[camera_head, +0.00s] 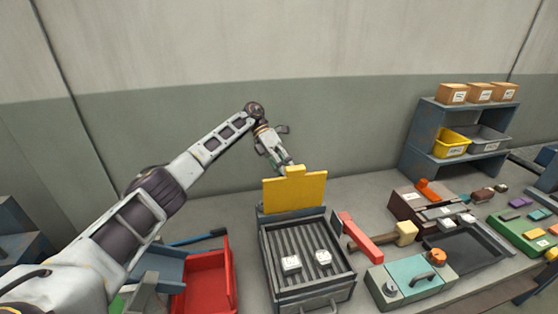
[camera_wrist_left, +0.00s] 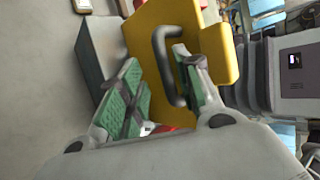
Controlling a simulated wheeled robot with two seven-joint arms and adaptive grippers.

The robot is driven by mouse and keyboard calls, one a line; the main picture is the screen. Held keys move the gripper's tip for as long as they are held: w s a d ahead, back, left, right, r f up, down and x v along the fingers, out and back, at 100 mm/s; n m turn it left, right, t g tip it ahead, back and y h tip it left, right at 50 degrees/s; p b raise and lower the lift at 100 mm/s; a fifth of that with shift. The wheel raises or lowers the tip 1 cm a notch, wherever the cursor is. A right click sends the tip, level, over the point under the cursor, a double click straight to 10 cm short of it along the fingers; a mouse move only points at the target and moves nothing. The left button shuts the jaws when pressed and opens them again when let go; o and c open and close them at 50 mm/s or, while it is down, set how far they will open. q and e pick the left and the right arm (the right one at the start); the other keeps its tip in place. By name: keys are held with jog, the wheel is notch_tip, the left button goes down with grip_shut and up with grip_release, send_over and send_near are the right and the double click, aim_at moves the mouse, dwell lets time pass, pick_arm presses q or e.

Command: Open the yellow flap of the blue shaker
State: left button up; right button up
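The yellow flap (camera_head: 295,192) stands upright at the back edge of the shaker (camera_head: 349,280), a grey-blue box with a slatted top. Two small white pieces (camera_head: 323,257) lie on its slats. My left gripper (camera_head: 289,164) is at the top of the flap, on its far side. In the left wrist view the flap (camera_wrist_left: 205,40) fills the upper middle and carries a dark bar handle (camera_wrist_left: 160,65). The left fingers (camera_wrist_left: 157,88) are spread apart, with the handle between them, closer to the right finger. My right gripper is not in view.
A red bin (camera_head: 208,283) stands left of the shaker. A shelf (camera_head: 421,122) with cartons and bins stands at the back right. The wall is behind the bench.

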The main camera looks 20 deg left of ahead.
pick_arm(q)
jog(key=v, duration=0.7)
dwell(0.7)
jog(key=shift+f, duration=0.1)
dwell(0.6)
notch_tip(320, 180, up, 9)
jog(key=p, duration=0.9)
jog(key=shift+r+p, duration=0.5)
